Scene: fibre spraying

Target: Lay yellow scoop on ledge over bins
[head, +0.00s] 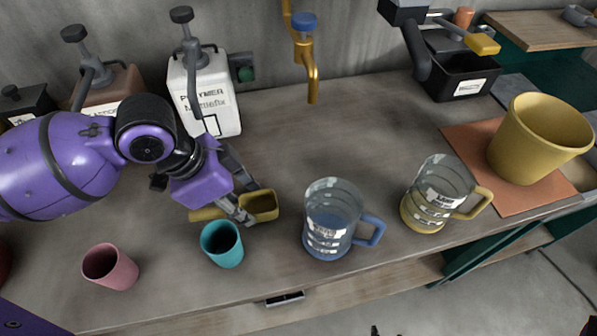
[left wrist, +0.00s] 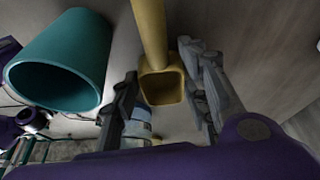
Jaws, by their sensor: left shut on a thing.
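The yellow scoop (head: 260,206) is in the jaws of my left gripper (head: 240,208), low over the worktop in the head view. Its square cup is on the right and its handle on the left. In the left wrist view the scoop (left wrist: 162,88) shows between the two fingers of the left gripper (left wrist: 165,95), its handle running up out of the picture. I cannot tell whether the scoop touches the worktop. A wooden ledge (head: 535,28) is at the upper right. Only small dark tips at the bottom edge might be my right gripper.
A teal cup (head: 222,245) stands close in front of the scoop, with a pink cup (head: 110,267) to its left. A blue jug (head: 333,222), a yellow jug (head: 437,195) and a large yellow pot (head: 535,140) stand to the right. A black bin (head: 462,78) is behind. Mid-worktop is clear.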

